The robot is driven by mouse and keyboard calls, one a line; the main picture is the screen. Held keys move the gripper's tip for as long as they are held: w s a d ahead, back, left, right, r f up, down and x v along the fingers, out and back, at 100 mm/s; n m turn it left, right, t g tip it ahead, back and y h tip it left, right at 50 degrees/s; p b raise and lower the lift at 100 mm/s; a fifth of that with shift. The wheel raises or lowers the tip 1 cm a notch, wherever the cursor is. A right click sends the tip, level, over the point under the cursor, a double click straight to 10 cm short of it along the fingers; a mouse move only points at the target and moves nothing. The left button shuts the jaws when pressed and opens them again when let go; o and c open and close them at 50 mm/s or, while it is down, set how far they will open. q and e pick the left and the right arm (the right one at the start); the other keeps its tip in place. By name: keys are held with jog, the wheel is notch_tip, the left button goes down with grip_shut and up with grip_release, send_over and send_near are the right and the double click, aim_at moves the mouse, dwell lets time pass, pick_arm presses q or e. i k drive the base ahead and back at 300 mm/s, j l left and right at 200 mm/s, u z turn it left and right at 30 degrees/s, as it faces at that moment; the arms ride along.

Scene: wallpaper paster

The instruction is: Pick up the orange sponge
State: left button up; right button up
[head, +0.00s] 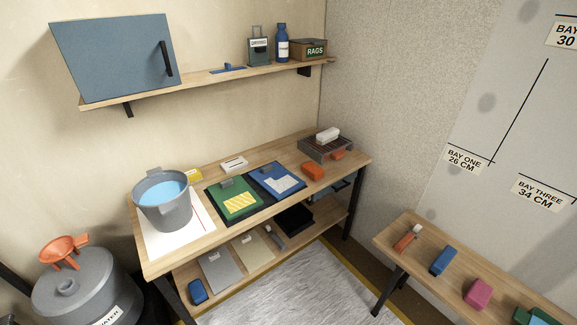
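An orange block that looks like the orange sponge (313,171) lies on the wooden table (223,170), near its right end. It sits just in front of a dark grey tray or rack (315,151) and to the right of a blue clipboard (276,180). A smaller orange-red piece (338,155) lies at the right side of the rack; it is too small to identify. Neither of my grippers is in view.
A grey bucket of water (163,203) stands at the table's left, beside a green clipboard (235,197). A shelf (200,84) hangs above. A bench (440,273) at right holds a blue and a pink block. A grey drum (85,290) stands front left.

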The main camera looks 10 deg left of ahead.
aim_at(313, 171)
jog(key=i+l+u, duration=0.15)
jog(key=i+u, duration=0.15)
jog(key=u, duration=0.15)
jog(key=i+l+u, duration=0.25)
jog(key=u, duration=0.15)
jog(key=i+l+u, duration=0.45)
jog(key=l, duration=0.25)
